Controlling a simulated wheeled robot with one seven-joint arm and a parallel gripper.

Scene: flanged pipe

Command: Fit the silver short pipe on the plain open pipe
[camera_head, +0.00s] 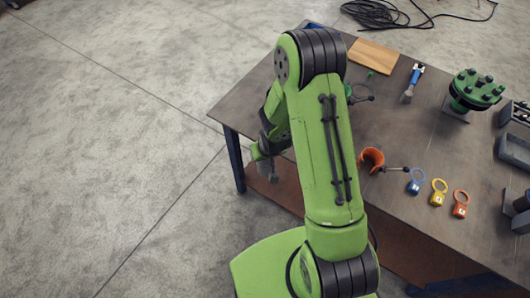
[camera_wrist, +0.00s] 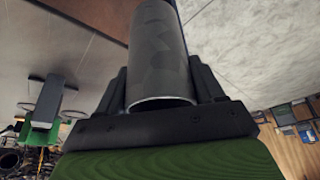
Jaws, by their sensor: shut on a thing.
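A grey metal short pipe (camera_wrist: 158,55) sits between the two black fingers of my gripper (camera_wrist: 160,85) in the wrist view. My gripper is shut on it, and its round open near end with a bright rim faces the camera. In the head view my gripper (camera_head: 264,150) is at the left edge of the table, partly hidden by my arm. A small grey part of the held pipe (camera_head: 269,173) shows below it. I cannot pick out the plain open pipe with certainty; grey metal parts at the right edge are cut off by the frame.
The dark table (camera_head: 425,130) carries a wooden board (camera_head: 373,56), a blue-handled brush (camera_head: 412,82), a green bolted flange (camera_head: 477,90), an orange ring-shaped piece (camera_head: 371,158), and blue, yellow and orange tags (camera_head: 439,190). Grey metal trays (camera_head: 513,150) are at the right. Floor left of the table is clear.

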